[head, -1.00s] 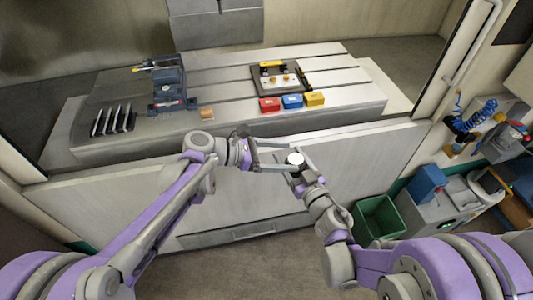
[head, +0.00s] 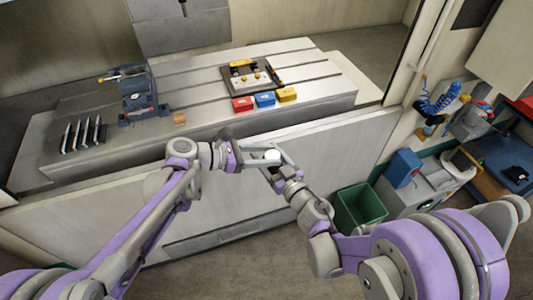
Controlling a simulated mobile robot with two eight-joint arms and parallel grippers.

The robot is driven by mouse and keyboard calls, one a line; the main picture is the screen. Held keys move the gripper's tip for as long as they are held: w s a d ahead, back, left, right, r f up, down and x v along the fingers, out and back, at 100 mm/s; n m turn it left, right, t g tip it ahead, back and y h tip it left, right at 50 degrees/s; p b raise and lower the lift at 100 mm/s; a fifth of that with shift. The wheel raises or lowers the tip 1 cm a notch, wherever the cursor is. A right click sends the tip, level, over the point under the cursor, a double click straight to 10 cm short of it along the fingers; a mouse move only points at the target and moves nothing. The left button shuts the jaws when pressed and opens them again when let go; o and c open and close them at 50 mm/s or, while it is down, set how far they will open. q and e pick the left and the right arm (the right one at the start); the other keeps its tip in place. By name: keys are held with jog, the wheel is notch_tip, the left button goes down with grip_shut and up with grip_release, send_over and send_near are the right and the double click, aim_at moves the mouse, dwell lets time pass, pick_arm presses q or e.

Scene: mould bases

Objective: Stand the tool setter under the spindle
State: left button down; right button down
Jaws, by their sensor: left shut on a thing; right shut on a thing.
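The tool setter appears to be the small pale cylinder (head: 272,155) in front of the machine table, with its lower part hidden by fingers. My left gripper (head: 262,161) is shut on it from the left. My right gripper (head: 279,166) is shut on it from the lower right, so both hands meet at it. The spindle head (head: 182,24) is the grey block at the top, beyond the table; its lower end is partly in view. The slotted machine table (head: 200,92) lies below and in front of it.
A blue vise (head: 138,95), dark upright plates (head: 83,134) and a tan block (head: 180,118) are on the table's left. A green bin (head: 360,207) stands right.

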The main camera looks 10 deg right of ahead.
jog(key=shift+s, duration=0.2)
grip_release()
